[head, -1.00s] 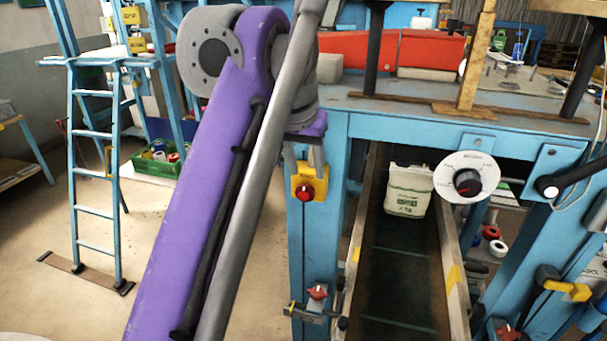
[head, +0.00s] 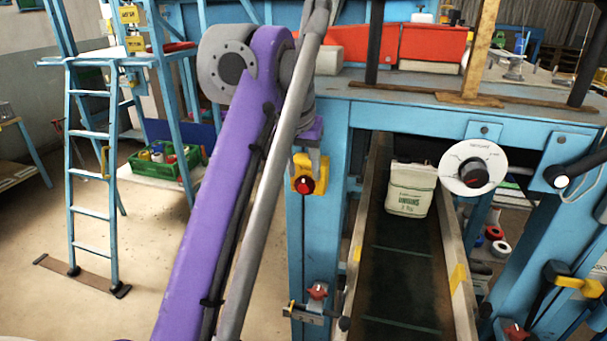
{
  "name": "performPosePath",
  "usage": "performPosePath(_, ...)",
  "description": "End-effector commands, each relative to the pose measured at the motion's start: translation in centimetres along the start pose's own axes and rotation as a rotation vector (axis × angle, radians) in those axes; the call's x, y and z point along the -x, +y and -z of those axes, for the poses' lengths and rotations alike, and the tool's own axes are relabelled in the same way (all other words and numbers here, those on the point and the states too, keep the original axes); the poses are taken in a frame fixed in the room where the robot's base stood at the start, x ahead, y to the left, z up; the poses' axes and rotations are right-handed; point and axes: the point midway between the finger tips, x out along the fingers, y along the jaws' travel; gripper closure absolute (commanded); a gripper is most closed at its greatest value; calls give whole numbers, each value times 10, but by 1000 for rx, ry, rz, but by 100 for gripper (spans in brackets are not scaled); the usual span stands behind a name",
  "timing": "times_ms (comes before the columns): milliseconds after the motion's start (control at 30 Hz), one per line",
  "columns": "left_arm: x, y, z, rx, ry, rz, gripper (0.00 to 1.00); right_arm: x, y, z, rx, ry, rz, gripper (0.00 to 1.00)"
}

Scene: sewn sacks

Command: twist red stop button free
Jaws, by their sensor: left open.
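The red stop button (head: 304,185) sits on a yellow box (head: 320,181) on the front of a blue post. My left gripper (head: 308,168) hangs at the end of the purple arm, just above the red button, with its grey fingers in front of the yellow box. It is open and holds nothing that I can see. Whether a finger touches the button or box cannot be told. My right gripper is not in view.
Lower on the post is another red knob (head: 318,291). A blue ladder (head: 90,190) and green crate (head: 165,162) stand left.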

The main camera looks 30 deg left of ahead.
Motion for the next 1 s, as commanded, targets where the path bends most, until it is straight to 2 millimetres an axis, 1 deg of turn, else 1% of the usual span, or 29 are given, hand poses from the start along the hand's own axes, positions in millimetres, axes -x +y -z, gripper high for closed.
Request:
performPosePath(100,-4,0,0,0,0,0,52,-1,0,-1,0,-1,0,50)
performPosePath(333,-4,0,0,0,1,0,52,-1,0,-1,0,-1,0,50)
performPosePath(367,-4,0,0,0,1,0,56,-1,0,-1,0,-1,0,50)
performPosePath(400,-4,0,0,0,1,0,63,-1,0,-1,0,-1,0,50)
performPosePath(467,-4,0,0,0,1,0,74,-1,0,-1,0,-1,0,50)
performPosePath(600,-4,0,0,0,0,0,99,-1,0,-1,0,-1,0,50)
performPosePath(633,-4,0,0,0,0,0,100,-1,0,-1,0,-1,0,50)
performPosePath(1000,-5,0,0,-2,-2,2,100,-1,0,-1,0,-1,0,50)
